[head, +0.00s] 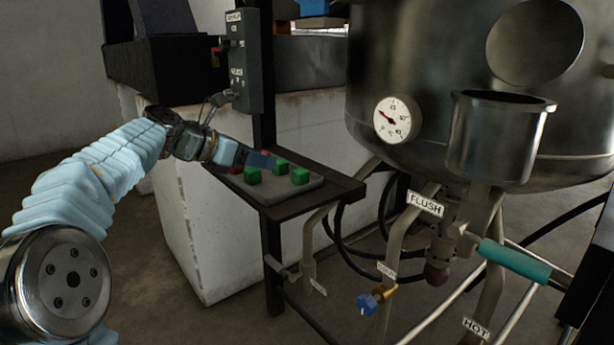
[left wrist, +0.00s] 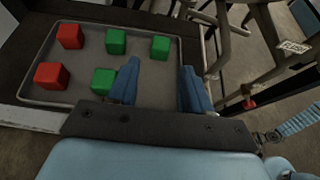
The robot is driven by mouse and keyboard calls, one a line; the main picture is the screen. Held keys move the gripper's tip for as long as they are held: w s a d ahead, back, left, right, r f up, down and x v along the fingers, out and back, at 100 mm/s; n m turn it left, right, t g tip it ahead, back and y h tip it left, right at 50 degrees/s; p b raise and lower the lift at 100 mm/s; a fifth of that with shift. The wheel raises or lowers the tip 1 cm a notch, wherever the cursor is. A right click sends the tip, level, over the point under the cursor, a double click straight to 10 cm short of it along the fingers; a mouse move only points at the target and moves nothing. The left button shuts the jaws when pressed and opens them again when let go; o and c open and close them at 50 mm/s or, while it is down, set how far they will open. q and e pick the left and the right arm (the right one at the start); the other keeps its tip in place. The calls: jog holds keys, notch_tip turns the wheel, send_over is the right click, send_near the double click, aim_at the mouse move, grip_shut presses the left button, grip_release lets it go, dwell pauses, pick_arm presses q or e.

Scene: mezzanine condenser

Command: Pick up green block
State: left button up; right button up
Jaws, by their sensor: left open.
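Three green blocks sit on a grey tray (head: 300,191): one at the front (head: 252,176), one at the back (head: 281,166) and one at the right (head: 299,176). In the left wrist view, two green blocks (left wrist: 116,41) (left wrist: 160,46) lie beyond the fingers. A third green block (left wrist: 104,81) is beside the left-hand finger, which partly overlaps it in the picture. My left gripper (left wrist: 159,83) is open, with no block between its fingers. In the head view the left gripper (head: 262,160) reaches over the tray from the left. My right gripper is not in view.
Two red blocks (left wrist: 70,37) (left wrist: 52,75) share the tray. The tray is on a dark narrow table (head: 330,190). A steel vessel (head: 440,80) with a gauge, pipes and a teal-handled lever (head: 514,262) stands to the right. A grey control box (head: 243,60) rises behind the gripper.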

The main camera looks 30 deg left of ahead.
aim_at(299, 171)
pick_arm(q)
jog(key=x, duration=1.1)
jog(key=shift+d+f+p, duration=0.25)
jog(key=shift+p, duration=0.15)
jog(key=c, duration=0.7)
